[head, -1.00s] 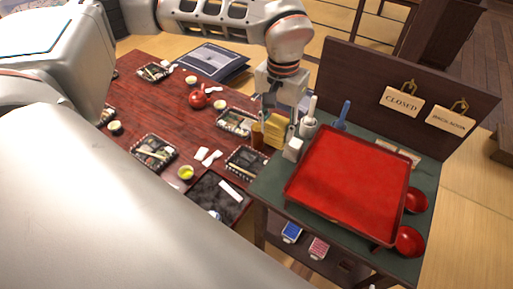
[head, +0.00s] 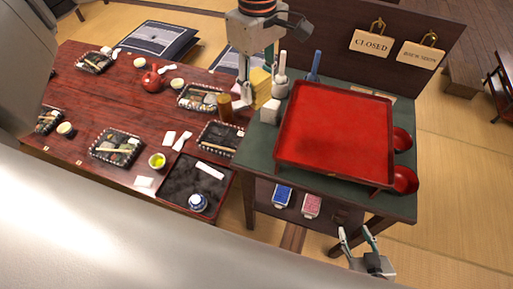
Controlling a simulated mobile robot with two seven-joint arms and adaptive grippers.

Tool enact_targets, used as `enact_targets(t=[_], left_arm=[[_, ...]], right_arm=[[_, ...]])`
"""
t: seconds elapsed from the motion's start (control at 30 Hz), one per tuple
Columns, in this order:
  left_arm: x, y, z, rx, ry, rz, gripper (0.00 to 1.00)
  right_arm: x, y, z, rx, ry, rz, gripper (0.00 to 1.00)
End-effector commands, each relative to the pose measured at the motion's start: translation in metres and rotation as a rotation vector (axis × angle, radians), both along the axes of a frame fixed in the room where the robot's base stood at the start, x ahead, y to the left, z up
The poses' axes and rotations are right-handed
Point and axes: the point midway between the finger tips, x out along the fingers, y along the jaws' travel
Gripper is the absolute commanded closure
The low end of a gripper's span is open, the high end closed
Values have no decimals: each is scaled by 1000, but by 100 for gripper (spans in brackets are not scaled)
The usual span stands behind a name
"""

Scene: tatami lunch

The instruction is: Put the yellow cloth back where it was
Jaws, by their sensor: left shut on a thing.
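The yellow cloth (head: 261,82) is a folded yellow block. It is between the fingers of my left gripper (head: 256,86), which is shut on it. It is near the left back corner of the green-topped side table (head: 258,152), beside the white containers and above and right of the brown bottle (head: 224,109). The fingers hide part of the cloth, and I cannot tell how high it is held. My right gripper (head: 355,230) is open and empty, in front of the side table at the bottom right.
A red tray (head: 335,130) covers most of the side table, with red bowls (head: 403,180) at its right. A white block (head: 270,111), a white container (head: 280,88) and a blue utensil (head: 315,66) stand near the cloth. The low wooden table (head: 120,180) is crowded with lunch boxes.

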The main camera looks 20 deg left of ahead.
Motion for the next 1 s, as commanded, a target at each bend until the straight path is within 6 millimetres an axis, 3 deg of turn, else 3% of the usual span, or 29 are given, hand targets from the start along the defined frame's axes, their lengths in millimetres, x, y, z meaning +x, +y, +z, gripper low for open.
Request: enact_targets(t=[0.17,0.7,1.0], left_arm=[[-1,-2,-20,0,5,28,79],[-1,-2,-144,0,4,25,79],[-1,-3,-167,0,2,24,79]], right_arm=[[0,0,-1,1,-1,1,60],[0,3,1,6,0,-1,60],[0,3,0,5,1,-1,60]])
